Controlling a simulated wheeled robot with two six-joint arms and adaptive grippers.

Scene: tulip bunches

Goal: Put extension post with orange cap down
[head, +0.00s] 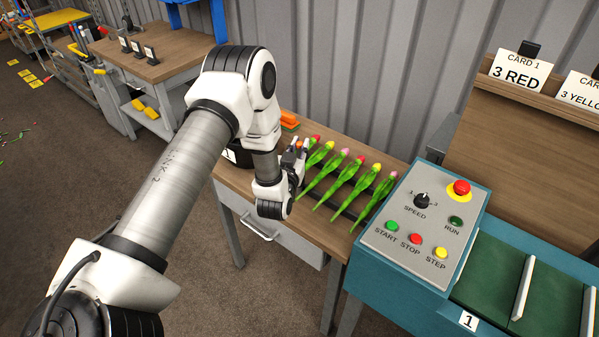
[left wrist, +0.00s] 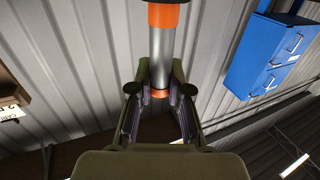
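The extension post (left wrist: 161,50) is a grey metal cylinder with an orange band near its upper end and an orange part (left wrist: 160,93) at its lower end in the left wrist view. My left gripper (left wrist: 160,82) has its fingers on either side of the post and appears shut on it. In the head view my left gripper (head: 297,153) is over the wooden table (head: 238,180), beside the row of tulips (head: 341,180). The post is mostly hidden there by my arm. My right gripper is not in view.
A teal control box (head: 425,215) with buttons and a green conveyor (head: 490,272) stand at the right. An orange object (head: 289,119) is at the table's back. A blue cabinet (left wrist: 270,55) hangs on the corrugated wall.

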